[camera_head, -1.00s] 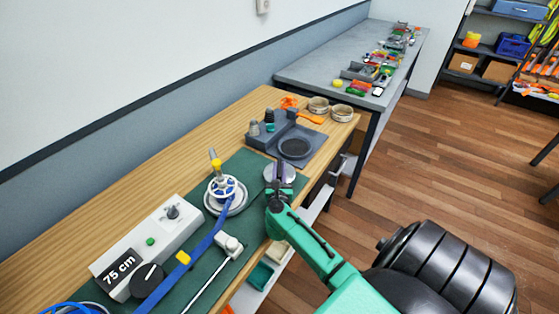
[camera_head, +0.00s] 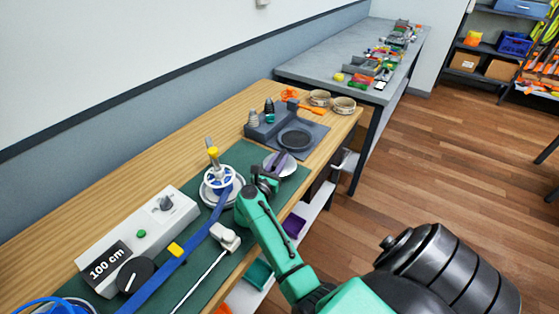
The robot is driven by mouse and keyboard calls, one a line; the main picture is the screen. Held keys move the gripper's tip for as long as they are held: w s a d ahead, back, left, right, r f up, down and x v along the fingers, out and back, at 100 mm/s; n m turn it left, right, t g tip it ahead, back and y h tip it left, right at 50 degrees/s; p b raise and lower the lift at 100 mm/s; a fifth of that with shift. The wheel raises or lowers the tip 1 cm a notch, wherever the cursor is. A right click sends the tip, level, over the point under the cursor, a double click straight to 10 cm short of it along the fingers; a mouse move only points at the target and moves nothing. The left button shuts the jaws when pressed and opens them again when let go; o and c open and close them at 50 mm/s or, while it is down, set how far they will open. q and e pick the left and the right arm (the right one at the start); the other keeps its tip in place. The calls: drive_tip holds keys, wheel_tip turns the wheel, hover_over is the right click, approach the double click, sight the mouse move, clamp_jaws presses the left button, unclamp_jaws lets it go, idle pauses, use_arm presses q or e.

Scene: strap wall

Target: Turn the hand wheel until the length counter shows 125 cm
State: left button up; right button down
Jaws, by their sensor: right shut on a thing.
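The length counter (camera_head: 107,263) at the lower left reads 100 cm. The hand wheel (camera_head: 287,168), seen as a pale round disc, lies at the right side of the green mat, partly covered by my gripper. My right gripper (camera_head: 277,162) is over it, with its dark fingers shut on the hand wheel. The exact part between the fingers is hidden. A blue strap (camera_head: 188,252) runs from the lower left up to a white spoked reel (camera_head: 219,177). My left gripper is not in view.
The white console has a green button (camera_head: 141,234) and black dial (camera_head: 135,275). A white clamp with a rod (camera_head: 226,237) is close to my right arm. A dark tray (camera_head: 295,140) and two round tins (camera_head: 343,105) stand farther back. Free wood runs along the wall.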

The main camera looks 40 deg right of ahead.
drive_tip(key=c, duration=0.8)
unclamp_jaws()
